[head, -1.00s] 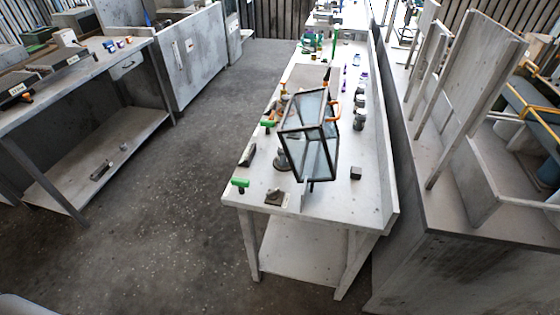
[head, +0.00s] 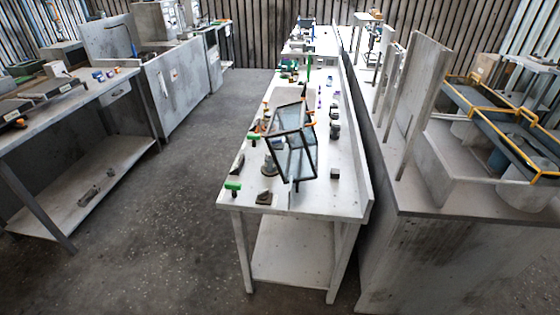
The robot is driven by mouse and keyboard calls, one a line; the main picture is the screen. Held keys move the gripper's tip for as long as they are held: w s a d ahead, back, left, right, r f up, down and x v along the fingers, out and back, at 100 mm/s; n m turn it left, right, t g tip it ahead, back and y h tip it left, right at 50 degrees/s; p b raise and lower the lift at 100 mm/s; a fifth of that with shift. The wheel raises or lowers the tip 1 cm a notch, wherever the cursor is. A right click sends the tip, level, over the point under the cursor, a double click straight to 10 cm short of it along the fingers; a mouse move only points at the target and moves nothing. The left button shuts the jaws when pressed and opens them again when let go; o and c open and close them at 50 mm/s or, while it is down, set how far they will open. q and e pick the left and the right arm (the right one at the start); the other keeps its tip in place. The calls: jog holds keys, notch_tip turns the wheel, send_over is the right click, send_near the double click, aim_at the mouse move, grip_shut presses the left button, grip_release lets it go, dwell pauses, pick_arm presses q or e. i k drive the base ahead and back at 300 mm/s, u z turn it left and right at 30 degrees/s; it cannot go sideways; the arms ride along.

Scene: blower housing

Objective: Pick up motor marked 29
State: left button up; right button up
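No "29" marking is readable at this distance. Several small grey motor-like parts stand along the right side of the long white table (head: 228,197), one of them a grey cylindrical part (head: 335,131). A dark grey block (head: 335,174) sits nearer the front right. I cannot tell which, if any, is the motor marked 29. Neither of my grippers is in view.
A glass-panelled frame (head: 294,155) stands on the table, hiding things behind it. Green-handled tools (head: 233,187) lie at the left edge. A workbench (head: 88,85) stands left and a grey counter (head: 440,195) right. The floor (head: 175,215) between the benches is clear.

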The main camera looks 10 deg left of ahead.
aim_at(271, 166)
jog(key=z, duration=0.15)
jog(key=i, duration=1)
jog(key=u, duration=0.1)
